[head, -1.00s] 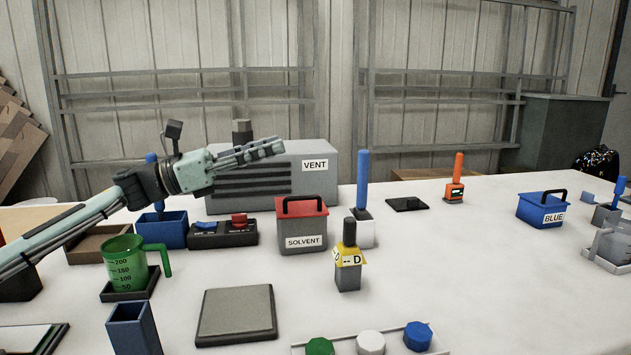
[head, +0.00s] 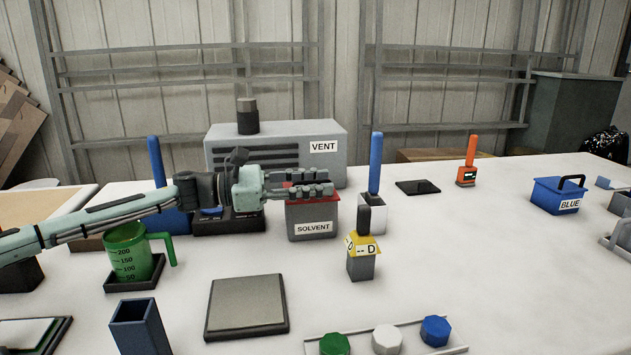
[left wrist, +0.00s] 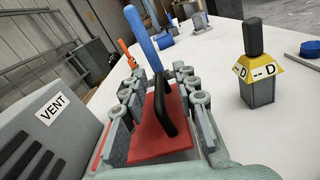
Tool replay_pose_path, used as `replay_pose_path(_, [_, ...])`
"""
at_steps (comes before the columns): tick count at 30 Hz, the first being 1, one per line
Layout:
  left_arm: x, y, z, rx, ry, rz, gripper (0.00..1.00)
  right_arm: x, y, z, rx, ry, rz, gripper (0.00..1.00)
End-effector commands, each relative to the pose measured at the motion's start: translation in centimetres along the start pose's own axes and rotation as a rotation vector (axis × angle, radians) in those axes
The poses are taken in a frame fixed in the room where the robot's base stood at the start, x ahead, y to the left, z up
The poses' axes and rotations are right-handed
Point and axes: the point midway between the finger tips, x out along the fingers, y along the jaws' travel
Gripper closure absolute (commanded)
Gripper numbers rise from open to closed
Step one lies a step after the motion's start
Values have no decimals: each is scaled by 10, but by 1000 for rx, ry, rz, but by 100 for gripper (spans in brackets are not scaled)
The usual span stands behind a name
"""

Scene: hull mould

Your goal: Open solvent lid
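The grey solvent container (head: 313,222), labelled SOLVENT, stands mid-table in the head view with its red lid on. My left gripper (head: 318,186) is level with the top of the container and hides most of the lid and its handle. In the left wrist view the red lid (left wrist: 150,143) has a black handle (left wrist: 162,105) standing up from it. The fingers of my left gripper (left wrist: 160,88) are spread on either side of the handle, with gaps showing between them and it. My right gripper is in neither view.
The grey VENT box (head: 275,150) stands close behind. A blue-handled tool in a white holder (head: 372,215) and a yellow-collared D block (head: 361,262) stand to the right. A switch box (head: 228,222) and green jug (head: 130,255) are left.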

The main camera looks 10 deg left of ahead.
Motion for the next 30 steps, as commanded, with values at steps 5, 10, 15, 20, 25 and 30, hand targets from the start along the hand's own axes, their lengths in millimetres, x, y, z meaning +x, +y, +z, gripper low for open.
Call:
replay_pose_path(5, [0, 0, 0, 0, 0, 1, 71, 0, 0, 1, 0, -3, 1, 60])
replay_pose_path(10, [0, 0, 0, 0, 0, 0, 86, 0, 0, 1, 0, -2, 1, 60])
replay_pose_path(15, [0, 0, 0, 0, 0, 1, 100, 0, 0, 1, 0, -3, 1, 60])
replay_pose_path(20, [0, 0, 0, 0, 0, 1, 100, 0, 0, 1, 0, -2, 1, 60])
replay_pose_path(25, [0, 1, 0, 0, 0, 2, 100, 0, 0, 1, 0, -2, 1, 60])
replay_pose_path(30, [0, 2, 2, -14, -1, 3, 100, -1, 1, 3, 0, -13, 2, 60])
